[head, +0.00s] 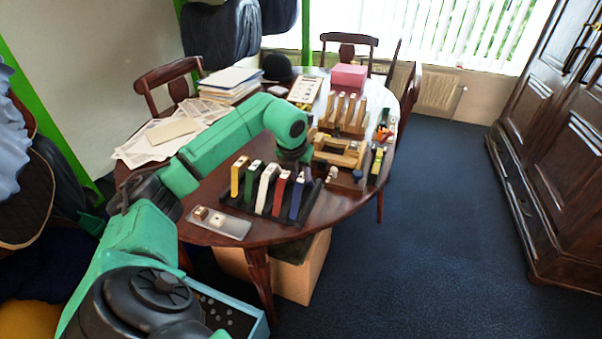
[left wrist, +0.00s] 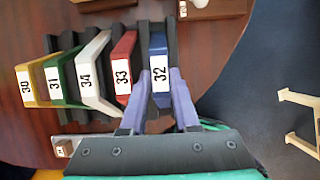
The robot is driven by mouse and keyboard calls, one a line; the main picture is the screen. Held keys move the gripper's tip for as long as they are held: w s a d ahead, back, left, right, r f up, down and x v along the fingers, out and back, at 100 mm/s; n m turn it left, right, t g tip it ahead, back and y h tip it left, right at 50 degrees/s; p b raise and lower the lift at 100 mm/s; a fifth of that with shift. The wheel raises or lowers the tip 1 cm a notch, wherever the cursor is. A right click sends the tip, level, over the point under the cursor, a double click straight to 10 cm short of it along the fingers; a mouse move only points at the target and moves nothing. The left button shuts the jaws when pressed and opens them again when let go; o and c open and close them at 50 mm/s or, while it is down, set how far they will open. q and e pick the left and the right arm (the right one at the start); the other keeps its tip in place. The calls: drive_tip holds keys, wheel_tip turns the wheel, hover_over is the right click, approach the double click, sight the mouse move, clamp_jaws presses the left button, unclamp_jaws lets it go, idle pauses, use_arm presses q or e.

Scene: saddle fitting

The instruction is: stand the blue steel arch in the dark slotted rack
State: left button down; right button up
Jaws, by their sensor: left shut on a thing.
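The blue steel arch (left wrist: 158,51), labelled 32, is between the purple fingers of my left gripper (left wrist: 160,82), which is shut on it. In the head view the blue arch (head: 296,199) is at the right end of the dark slotted rack (head: 263,217), below my left gripper (head: 304,173). In the left wrist view, dark rack bars (left wrist: 173,42) flank the arch. It looks upright and in line with the others; I cannot tell whether it rests fully on the rack's bottom. My right gripper is not in view.
Yellow (head: 238,176), green (head: 253,182), white (head: 266,187) and red (head: 281,193) arches stand in the rack to the left. A small tray (head: 232,228) lies in front. Wooden saddle stands (head: 340,155) and a pink box (head: 348,76) are behind.

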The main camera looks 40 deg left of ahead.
use_arm(q)
drive_tip(key=c, duration=0.6)
unclamp_jaws()
drive_tip(key=shift+o, duration=0.4)
drive_tip(key=o, duration=0.3)
drive_tip(key=shift+o, duration=0.2)
drive_tip(key=shift+r+p, duration=2.15)
drive_tip(key=shift+r, duration=0.4)
